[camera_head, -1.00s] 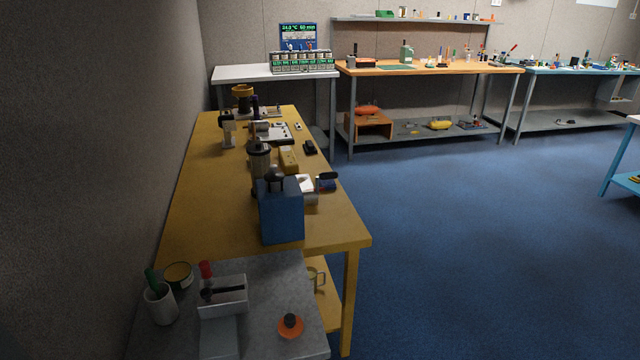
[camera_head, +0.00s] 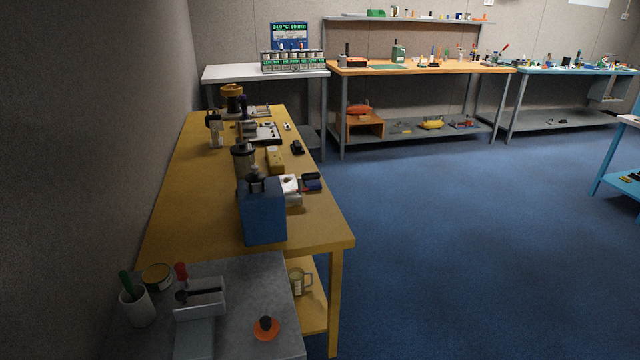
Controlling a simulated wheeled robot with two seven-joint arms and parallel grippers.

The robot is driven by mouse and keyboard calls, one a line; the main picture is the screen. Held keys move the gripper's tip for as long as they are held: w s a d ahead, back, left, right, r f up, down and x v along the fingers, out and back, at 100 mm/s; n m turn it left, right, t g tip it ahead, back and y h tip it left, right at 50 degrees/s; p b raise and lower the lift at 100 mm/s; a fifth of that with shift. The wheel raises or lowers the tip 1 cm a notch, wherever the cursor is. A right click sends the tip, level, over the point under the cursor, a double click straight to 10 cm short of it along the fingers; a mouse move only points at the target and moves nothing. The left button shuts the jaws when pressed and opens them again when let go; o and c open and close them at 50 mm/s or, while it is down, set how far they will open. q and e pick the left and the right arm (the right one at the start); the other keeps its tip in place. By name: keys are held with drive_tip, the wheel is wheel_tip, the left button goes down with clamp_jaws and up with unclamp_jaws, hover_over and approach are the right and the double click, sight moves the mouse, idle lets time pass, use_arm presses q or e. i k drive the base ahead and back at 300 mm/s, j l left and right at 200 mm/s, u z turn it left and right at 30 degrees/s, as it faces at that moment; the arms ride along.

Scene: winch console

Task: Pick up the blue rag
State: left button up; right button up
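I cannot make out a blue rag for certain. A small dark blue item with a bit of red (camera_head: 312,183) lies at the right edge of the yellow bench (camera_head: 190,215), next to a white roll-like part; it is too small to tell what it is. A blue box-shaped device (camera_head: 262,212) stands at the near end of the same bench. Neither of my grippers shows in the head view.
A grey worktop (camera_head: 235,335) at the near left holds a white cup (camera_head: 137,307), a grey holder (camera_head: 200,299) and an orange disc with a black knob (camera_head: 266,329). Orange (camera_head: 420,67) and blue benches stand behind. The blue floor (camera_head: 450,240) at right is clear.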

sight(313, 185)
drive_tip(key=i+l, duration=0.15)
drive_tip(key=l, duration=0.25)
drive_tip(key=i+l, duration=0.1)
drive_tip(key=l, duration=0.25)
drive_tip(key=i+l+u, duration=0.1)
drive_tip(key=l, duration=0.3)
drive_tip(key=i+l, duration=0.15)
drive_tip(key=l, duration=0.25)
drive_tip(key=i+l, duration=0.15)
drive_tip(key=l, duration=0.2)
drive_tip(key=u, duration=0.05)
